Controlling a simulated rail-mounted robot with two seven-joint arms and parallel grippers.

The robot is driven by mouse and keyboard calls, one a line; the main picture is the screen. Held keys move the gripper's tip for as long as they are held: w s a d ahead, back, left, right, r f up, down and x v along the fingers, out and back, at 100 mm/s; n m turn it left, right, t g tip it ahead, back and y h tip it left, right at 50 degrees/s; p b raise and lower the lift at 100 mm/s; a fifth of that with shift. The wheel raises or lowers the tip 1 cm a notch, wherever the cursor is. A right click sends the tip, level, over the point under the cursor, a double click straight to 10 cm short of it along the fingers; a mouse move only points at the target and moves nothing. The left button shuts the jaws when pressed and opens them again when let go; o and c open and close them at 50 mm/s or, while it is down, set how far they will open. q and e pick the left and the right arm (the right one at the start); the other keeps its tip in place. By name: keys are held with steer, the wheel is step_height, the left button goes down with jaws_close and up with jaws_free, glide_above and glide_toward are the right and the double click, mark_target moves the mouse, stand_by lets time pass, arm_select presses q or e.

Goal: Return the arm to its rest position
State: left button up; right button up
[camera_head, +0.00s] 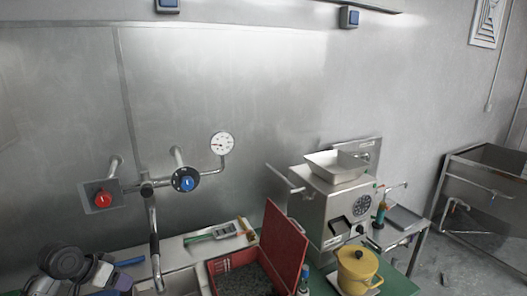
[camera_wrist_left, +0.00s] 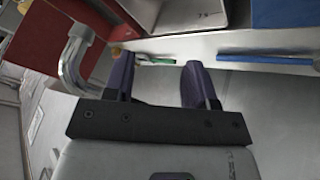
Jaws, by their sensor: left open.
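My left gripper (camera_head: 121,272) is low at the left edge of the head view, beside the curved faucet pipe (camera_head: 154,240). Its purple fingers also show in the left wrist view (camera_wrist_left: 158,80), spread apart with nothing between them. The metal grinder (camera_head: 335,205), with a tray-shaped hopper on top, stands to the right, well apart from this gripper. My right arm and gripper are in neither view.
A red box (camera_head: 285,245) with a raised lid holds dark grains. A yellow pot (camera_head: 357,268) stands in front of the grinder. Red (camera_head: 103,199) and blue (camera_head: 186,183) valve knobs and a gauge (camera_head: 221,143) sit on the wall. A metal sink (camera_head: 485,200) is at right.

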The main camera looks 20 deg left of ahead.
arm_select(q)
steer(key=s+d+f+m+t+y, duration=0.1)
steer(key=s+d+f+m+y, duration=0.2)
steer(key=d, duration=0.5)
steer(key=s+d+f+t+y, duration=0.1)
steer(key=s+d+f+y, duration=0.3)
steer(key=d, duration=0.5)
steer(key=s+d+f+g+h, duration=0.2)
steer(key=s+d+f, duration=0.55)
steer(key=s, duration=0.35)
steer(key=s+d+f+g+h, duration=0.3)
steer(key=s+d+f, duration=0.45)
steer(key=s, duration=0.45)
step_height(320, 180, up, 25)
steer(key=w+p, duration=0.1)
steer(key=p, duration=2.3)
steer(key=shift+w+a+f+t+p, duration=0.15)
steer(key=shift+f+t+p, duration=0.05)
steer(key=shift+t+p, duration=0.1)
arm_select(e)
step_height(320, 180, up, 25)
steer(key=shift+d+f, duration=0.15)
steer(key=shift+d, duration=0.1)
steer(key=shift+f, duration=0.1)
